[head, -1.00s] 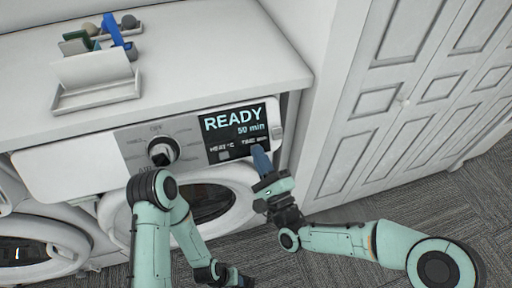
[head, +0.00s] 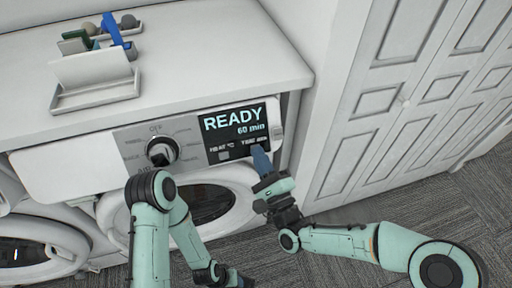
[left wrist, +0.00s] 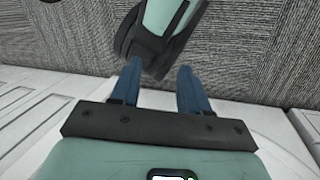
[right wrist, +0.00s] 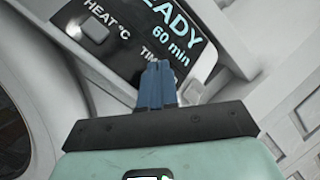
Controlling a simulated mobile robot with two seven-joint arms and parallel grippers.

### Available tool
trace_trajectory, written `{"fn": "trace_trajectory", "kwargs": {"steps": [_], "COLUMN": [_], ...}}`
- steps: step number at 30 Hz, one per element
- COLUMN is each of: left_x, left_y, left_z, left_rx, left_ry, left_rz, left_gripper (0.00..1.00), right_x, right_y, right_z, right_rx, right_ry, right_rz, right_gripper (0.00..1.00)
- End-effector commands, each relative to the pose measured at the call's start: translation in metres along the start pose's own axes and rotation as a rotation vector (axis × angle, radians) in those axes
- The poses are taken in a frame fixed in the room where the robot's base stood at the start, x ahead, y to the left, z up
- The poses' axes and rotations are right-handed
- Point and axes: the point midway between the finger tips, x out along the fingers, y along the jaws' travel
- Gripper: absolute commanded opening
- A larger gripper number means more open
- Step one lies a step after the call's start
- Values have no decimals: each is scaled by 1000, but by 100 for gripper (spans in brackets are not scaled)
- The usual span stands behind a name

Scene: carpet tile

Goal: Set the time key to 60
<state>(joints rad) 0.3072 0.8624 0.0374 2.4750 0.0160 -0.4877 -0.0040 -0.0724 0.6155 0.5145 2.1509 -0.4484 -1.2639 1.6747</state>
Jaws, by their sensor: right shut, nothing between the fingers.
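The washer's display (head: 236,131) reads READY and 60 min. It also shows in the right wrist view (right wrist: 160,25), with a HEAT °C key (right wrist: 95,32) and part of a TIME label. My right gripper (head: 260,152) is shut and empty. Its fingertips (right wrist: 158,66) are at the TIME key below the display and hide that key; I cannot tell whether they touch it. My left gripper (left wrist: 154,80) is open and empty, with its blue fingers apart, low in front of the washer. In the head view its fingers are not clearly visible.
A knob (head: 161,152) sits left of the display on the panel. The white top (head: 200,60) carries a small rack (head: 95,95) and a tray with several items at the left. White cabinet doors (head: 400,90) stand at the right. Grey carpet (head: 450,205) lies below.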

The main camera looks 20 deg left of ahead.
Motion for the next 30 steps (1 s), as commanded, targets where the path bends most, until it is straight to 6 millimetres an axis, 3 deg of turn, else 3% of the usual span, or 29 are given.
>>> {"fn": "trace_trajectory", "kwargs": {"steps": [1,14,30], "left_x": [9,8,-8], "left_y": [-5,-5,0], "left_z": [1,1,1], "left_rx": [-15,-16,-13], "left_ry": [-7,-7,-4], "left_rz": [-11,-11,-9], "left_gripper": [43,43,43], "right_x": [-3,-9,-39], "right_y": [1,-3,-28], "right_z": [0,4,28], "right_rx": [0,1,-1], "right_ry": [1,0,0], "right_rz": [1,0,0], "right_gripper": [0,0,0]}}
